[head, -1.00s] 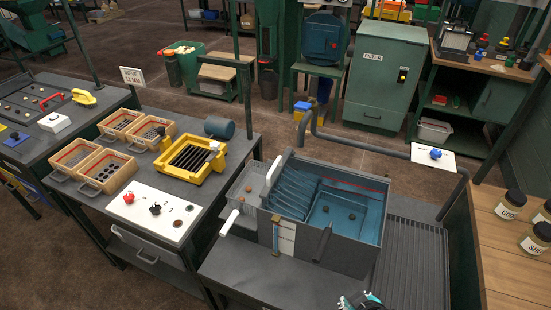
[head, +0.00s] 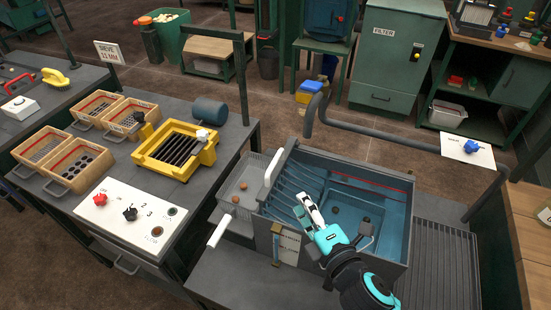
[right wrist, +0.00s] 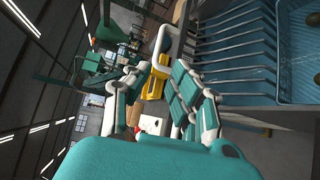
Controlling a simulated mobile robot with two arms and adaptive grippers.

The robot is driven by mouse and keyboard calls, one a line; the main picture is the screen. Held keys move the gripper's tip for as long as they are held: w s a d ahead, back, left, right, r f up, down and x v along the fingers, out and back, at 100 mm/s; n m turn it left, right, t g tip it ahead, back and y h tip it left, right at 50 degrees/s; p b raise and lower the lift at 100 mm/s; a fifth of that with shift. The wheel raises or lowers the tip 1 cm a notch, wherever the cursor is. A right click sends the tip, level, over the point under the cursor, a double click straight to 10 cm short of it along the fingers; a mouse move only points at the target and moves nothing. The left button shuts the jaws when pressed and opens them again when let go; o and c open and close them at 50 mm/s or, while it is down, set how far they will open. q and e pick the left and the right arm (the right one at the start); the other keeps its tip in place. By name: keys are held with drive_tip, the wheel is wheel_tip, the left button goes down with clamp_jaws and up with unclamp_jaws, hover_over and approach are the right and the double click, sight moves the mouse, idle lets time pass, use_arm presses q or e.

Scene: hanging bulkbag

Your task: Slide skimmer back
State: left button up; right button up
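The skimmer appears to be the slatted comb (head: 296,187) at the left of the blue-lined tank (head: 405,228), with an upright white handle (head: 275,168) on the tank's left edge. The white handle also shows in the right wrist view (right wrist: 159,44), beyond my fingers, beside the row of slats (right wrist: 235,55). My right gripper (head: 306,205) is over the front left of the tank, right of and nearer than the handle. Its fingers (right wrist: 158,85) are apart, with nothing held between them. My left gripper is in neither view.
The left table holds a yellow sieve box (head: 178,150) and a switch panel (head: 130,212).

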drive_tip(key=p, duration=0.2)
approach(275, 159)
drive_tip(key=x, duration=0.9)
drive_tip(key=shift+f, duration=0.3)
drive_tip(key=shift+w+f, duration=0.1)
drive_tip(key=shift+w, duration=0.2)
drive_tip(key=shift+w+a, duration=0.15)
drive_tip(key=shift+w, duration=0.05)
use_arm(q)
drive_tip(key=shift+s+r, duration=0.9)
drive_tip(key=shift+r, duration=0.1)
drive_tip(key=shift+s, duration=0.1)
use_arm(e)
clamp_jaws()
